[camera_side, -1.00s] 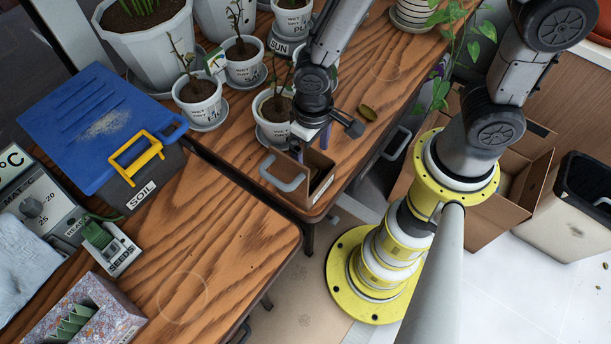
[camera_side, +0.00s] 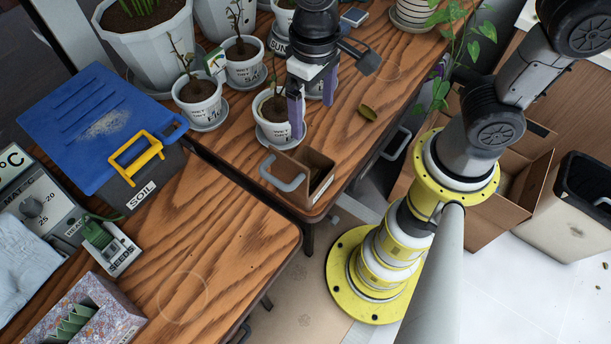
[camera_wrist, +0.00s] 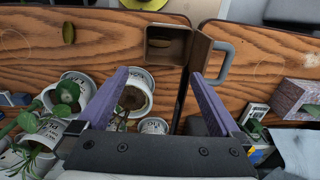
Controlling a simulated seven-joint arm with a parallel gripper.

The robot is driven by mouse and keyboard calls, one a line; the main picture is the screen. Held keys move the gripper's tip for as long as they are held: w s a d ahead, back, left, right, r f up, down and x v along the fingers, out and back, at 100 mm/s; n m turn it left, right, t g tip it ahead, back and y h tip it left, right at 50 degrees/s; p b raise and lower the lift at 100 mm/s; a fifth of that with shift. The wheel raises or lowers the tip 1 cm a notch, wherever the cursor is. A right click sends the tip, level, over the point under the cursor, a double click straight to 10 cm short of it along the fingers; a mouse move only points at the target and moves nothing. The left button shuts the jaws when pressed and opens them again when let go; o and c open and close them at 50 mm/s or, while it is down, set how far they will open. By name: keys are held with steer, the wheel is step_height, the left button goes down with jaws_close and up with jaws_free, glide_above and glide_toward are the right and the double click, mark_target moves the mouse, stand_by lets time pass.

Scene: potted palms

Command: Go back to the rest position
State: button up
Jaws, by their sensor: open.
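My gripper (camera_side: 313,100) is open and empty, its two purple fingers pointing down above the wooden table beside the front potted seedling. In the wrist view my gripper (camera_wrist: 158,80) has its fingers wide apart with nothing between them touching either one. A small brown open box (camera_side: 318,172) with a grey handle (camera_side: 283,171) sits at the table's front corner, below the gripper in the side view. The box also shows ahead of the fingers in the wrist view (camera_wrist: 166,46). The box interior looks empty.
Potted seedlings (camera_side: 200,92) on saucers stand close behind and left of my gripper. A blue-lidded soil box (camera_side: 95,120) and seeds packet holder (camera_side: 112,249) are at left. The near tabletop (camera_side: 215,235) is mostly clear.

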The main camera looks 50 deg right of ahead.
steer(key=d+r+m+t, duration=0.3)
steer(key=d+r, duration=0.5)
steer(key=r, duration=0.1)
steer(key=s+d+r+n+t, duration=0.2)
steer(key=s+d, duration=0.3)
steer(key=s, duration=0.3)
steer(key=shift+s+d+n+t, duration=0.3)
steer(key=shift+d+n, duration=0.05)
steer(key=shift+n, duration=0.15)
stand_by(0.5)
